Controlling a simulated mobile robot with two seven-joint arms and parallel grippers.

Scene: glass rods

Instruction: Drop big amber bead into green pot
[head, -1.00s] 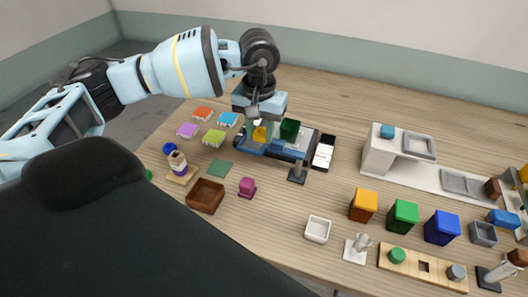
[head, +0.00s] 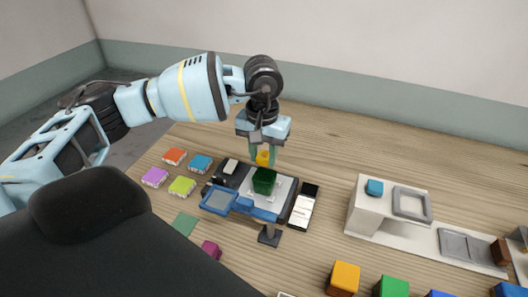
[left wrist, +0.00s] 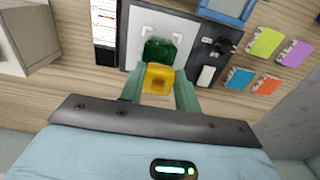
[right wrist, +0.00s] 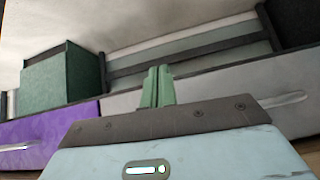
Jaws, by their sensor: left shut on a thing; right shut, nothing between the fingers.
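The amber bead (head: 263,158) is a yellow-orange block with a hole, held between the green fingers of my left gripper (head: 263,154). It also shows in the left wrist view (left wrist: 158,79). The green pot (head: 264,181) is a dark green, open-topped pot on a pale plate of a dark device. In the head view it is just below the bead; in the left wrist view the pot (left wrist: 159,50) lies just beyond it. I cannot tell the height gap. My right gripper (right wrist: 157,87) is shut and empty, seen only in the right wrist view.
A blue-framed panel (head: 219,200) and a white-and-black strip (head: 303,208) flank the pot. Several colored blocks, including a lime one (head: 182,186), lie left. A white bench (head: 366,210) stands right. The right wrist view shows a green box (right wrist: 62,88) and purple panel (right wrist: 50,132).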

